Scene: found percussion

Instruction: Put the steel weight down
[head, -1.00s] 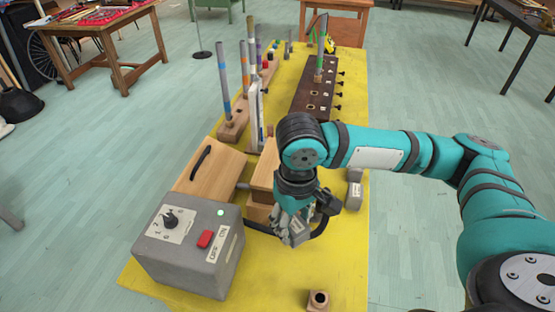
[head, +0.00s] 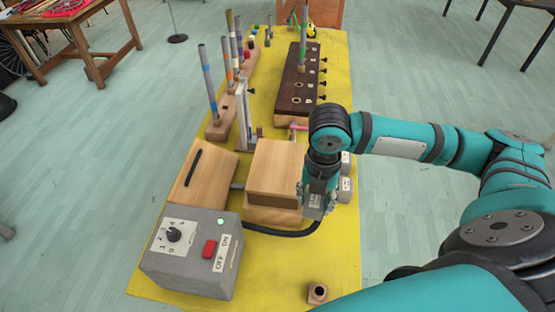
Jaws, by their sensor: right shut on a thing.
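My right gripper (head: 318,208) points down beside the right side of a wooden box (head: 278,172). It is shut on the steel weight (head: 313,201), a small grey block with a pale label, partly hidden by the fingers. I cannot tell whether the weight touches the yellow tabletop (head: 270,280). Two similar grey labelled blocks stand just right of the gripper, a near one (head: 345,188) and a far one (head: 346,158) partly behind my arm. My left gripper is not in view.
A grey control box (head: 190,258) with a dial, red switch and green light stands at the front left. Its black cable (head: 285,233) curves below the gripper. A small wooden block (head: 318,292) sits at the front. Upright tubes and a dark rack (head: 300,80) stand behind.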

